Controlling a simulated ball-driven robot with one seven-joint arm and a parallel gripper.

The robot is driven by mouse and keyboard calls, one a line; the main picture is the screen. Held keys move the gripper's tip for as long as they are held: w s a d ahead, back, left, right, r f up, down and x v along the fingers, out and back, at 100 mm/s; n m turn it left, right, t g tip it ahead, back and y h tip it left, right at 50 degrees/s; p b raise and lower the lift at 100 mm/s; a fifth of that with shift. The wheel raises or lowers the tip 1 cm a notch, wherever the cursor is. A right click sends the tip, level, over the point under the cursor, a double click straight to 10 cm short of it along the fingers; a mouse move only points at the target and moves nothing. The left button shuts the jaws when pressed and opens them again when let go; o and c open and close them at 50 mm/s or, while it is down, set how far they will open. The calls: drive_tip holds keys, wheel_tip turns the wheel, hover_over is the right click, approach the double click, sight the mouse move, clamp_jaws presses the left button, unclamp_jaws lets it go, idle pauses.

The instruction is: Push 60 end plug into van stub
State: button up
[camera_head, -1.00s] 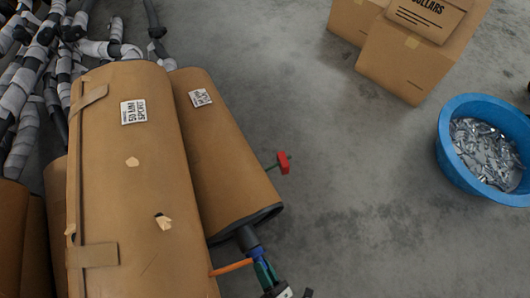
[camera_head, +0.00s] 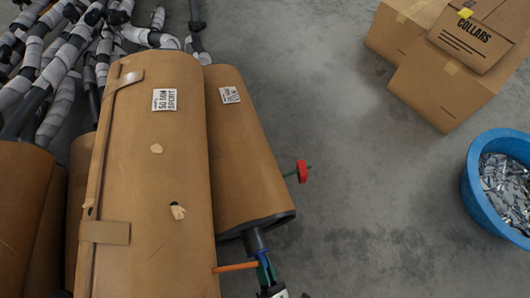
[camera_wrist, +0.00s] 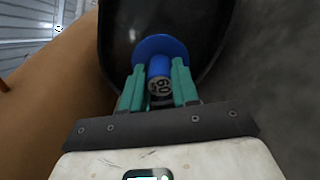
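The blue end plug (camera_wrist: 159,66), marked 60 on its end, sits between the green fingers of my gripper (camera_wrist: 159,87), which are shut on its narrow part. Its wide flange faces the dark muffler end (camera_wrist: 205,45). In the head view, a short grey stub (camera_head: 256,241) sticks out of the near end of the smaller brown-wrapped muffler (camera_head: 246,150). The blue plug (camera_head: 263,257) and my gripper (camera_head: 267,273) are at the stub's end. The flange hides the stub's mouth, so I cannot tell how deep the plug sits.
A larger wrapped muffler (camera_head: 150,190), labelled 50 MM SPORT, lies left, with an orange rod (camera_head: 235,267) at its side. A red piece (camera_head: 302,171) sticks out right. Boxes (camera_head: 445,85) and a blue tub (camera_head: 478,195) stand right; the grey floor between is clear.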

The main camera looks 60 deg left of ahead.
drive_tip(key=o, duration=0.5)
idle(0.3)
drive_tip(key=p+v, duration=0.1)
drive_tip(key=v, duration=0.9)
drive_tip(key=shift+s+d, duration=0.15)
drive_tip(key=shift+d, duration=0.2)
